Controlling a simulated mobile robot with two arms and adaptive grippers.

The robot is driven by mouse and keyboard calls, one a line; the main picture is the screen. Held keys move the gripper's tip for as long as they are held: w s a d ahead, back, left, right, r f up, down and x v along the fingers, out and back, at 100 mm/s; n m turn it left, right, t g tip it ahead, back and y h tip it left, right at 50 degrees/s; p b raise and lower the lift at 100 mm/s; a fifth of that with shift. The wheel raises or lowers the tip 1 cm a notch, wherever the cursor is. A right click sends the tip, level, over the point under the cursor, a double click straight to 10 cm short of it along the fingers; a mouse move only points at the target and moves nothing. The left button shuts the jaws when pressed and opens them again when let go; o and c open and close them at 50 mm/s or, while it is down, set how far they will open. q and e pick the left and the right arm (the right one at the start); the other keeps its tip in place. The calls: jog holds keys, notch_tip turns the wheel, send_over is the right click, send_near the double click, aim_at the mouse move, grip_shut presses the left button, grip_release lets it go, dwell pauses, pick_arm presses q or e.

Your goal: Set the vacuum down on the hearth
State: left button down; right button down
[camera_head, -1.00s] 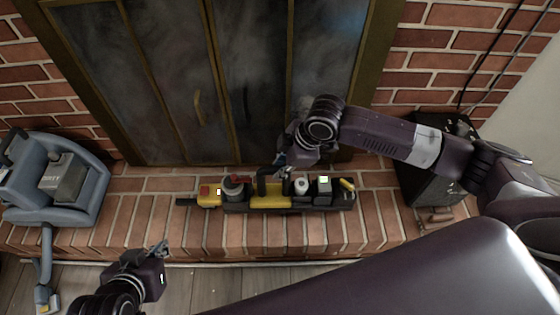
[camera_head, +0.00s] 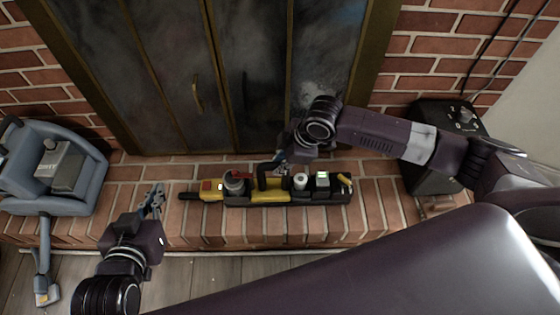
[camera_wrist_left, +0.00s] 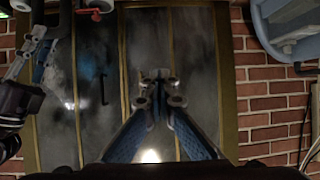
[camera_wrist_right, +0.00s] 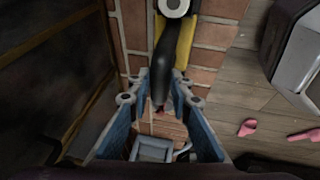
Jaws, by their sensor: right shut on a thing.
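A blue-grey machine that looks like a vacuum (camera_head: 85,185) sits on the brick hearth (camera_head: 320,228) at the far left, its hose and nozzle (camera_head: 44,270) hanging past the front edge. Part of it shows at the top right of the left wrist view (camera_wrist_left: 290,25). A long yellow and black carrier (camera_head: 268,197) with several items lies along the hearth; I cannot tell whether it touches the bricks. My right gripper (camera_wrist_right: 160,100) is shut on its black handle (camera_wrist_right: 164,60). My left gripper (camera_head: 156,198) is empty, fingertips close together, between the machine and the carrier.
Dark fireplace doors (camera_head: 235,80) stand behind the hearth. A black box with a dial (camera_head: 440,120) stands at the right end, partly behind my right arm. Bare hearth shows between the blue-grey machine and the carrier. Wood floor (camera_head: 210,272) lies in front.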

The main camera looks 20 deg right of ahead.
jog(key=shift+w+r, duration=0.15)
jog(key=shift+r, duration=0.05)
jog(key=c, duration=2.2)
grip_release()
jog(key=shift+f, duration=0.25)
jog(key=o, duration=0.5)
jog(key=shift+c, duration=0.2)
